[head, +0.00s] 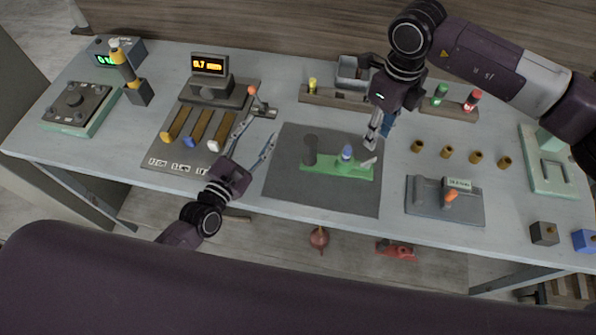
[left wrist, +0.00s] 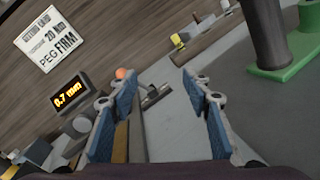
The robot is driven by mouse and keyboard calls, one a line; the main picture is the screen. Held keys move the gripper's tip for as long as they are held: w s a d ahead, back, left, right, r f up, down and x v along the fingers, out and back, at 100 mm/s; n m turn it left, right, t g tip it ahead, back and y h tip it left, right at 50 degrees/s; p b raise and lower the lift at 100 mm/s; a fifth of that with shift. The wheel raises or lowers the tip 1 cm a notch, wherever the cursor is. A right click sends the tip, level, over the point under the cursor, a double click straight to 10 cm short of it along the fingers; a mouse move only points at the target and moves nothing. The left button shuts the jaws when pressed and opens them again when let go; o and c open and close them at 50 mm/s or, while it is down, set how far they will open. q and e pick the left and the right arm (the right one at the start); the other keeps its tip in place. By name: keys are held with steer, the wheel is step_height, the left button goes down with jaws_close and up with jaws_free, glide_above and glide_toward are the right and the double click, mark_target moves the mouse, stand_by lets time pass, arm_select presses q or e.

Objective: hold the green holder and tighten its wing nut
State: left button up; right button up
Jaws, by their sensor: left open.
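The green holder (head: 325,166) lies on the dark mat. A dark upright cylinder (head: 310,148) stands on its left end, and a blue-topped piece (head: 347,153) sits near its middle. A small pale piece (head: 368,162) is at its right end; I cannot tell if it is the wing nut. In the left wrist view, part of the green holder (left wrist: 290,66) shows at the upper right. My left gripper (head: 258,134) is open and empty, left of the holder; its fingers (left wrist: 160,95) are spread. My right gripper (head: 378,138) points down just above the holder's right end; its finger gap is unclear.
Left of the dark mat (head: 285,190) are a gauge with an orange display (head: 209,65), several coloured pegs and an orange-tipped lever (head: 262,108). A rack (head: 318,95) stands behind. Several brass pieces (head: 447,152) and a grey fixture (head: 425,205) are on the right.

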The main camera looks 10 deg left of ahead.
mark_target(308, 154)
arm_select(q)
steer(key=s+d+n, duration=0.2)
steer(key=s+d, duration=0.1)
steer(key=d, duration=0.1)
steer(key=s+d+n, duration=0.2)
steer(key=s+d, duration=0.1)
steer(key=d, duration=0.1)
steer(key=s+d+n, duration=0.2)
steer(key=s+d, duration=0.1)
steer(key=d, duration=0.1)
steer(key=shift+f+t+y, duration=0.3)
steer(key=shift+f, duration=0.1)
steer(key=shift+w+d+n, duration=0.1)
steer(key=shift+d+n, duration=0.05)
steer(key=shift+n, duration=0.15)
steer(key=x, duration=0.7)
steer(key=shift+w, duration=0.2)
steer(key=shift+c, duration=0.3)
